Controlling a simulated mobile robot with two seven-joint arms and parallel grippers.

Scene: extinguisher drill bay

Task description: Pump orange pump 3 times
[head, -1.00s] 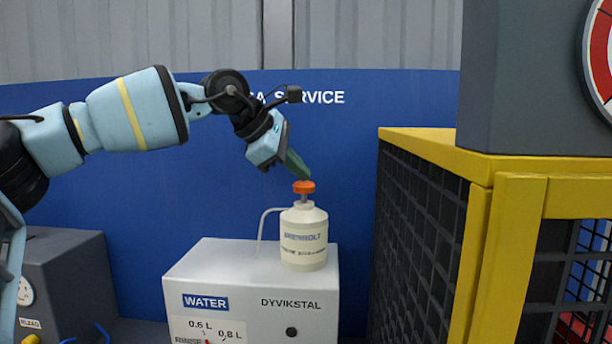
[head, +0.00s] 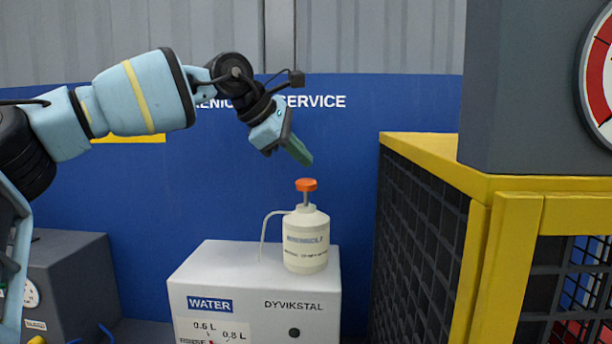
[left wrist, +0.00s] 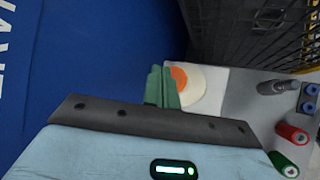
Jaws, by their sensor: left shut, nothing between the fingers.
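The orange pump (head: 306,185) is the flat orange head on a thin stem atop a cream bottle (head: 306,240). The bottle stands upright on the light grey WATER box (head: 255,262), and a thin spout tube bends down on its left. My left gripper (head: 300,152) is shut and empty, its green fingers above and slightly left of the orange head with a clear gap. In the left wrist view the fingers (left wrist: 161,88) are together, and the orange head (left wrist: 180,78) shows just beside them, partly covered. My right gripper is not in view.
A yellow-framed cage with dark mesh (head: 420,230) stands close on the right, with a grey gauge housing (head: 530,90) on top. A dark grey box (head: 70,280) is at lower left. A blue panel (head: 180,200) stands behind. Red and green cylinders (left wrist: 292,134) show in the left wrist view.

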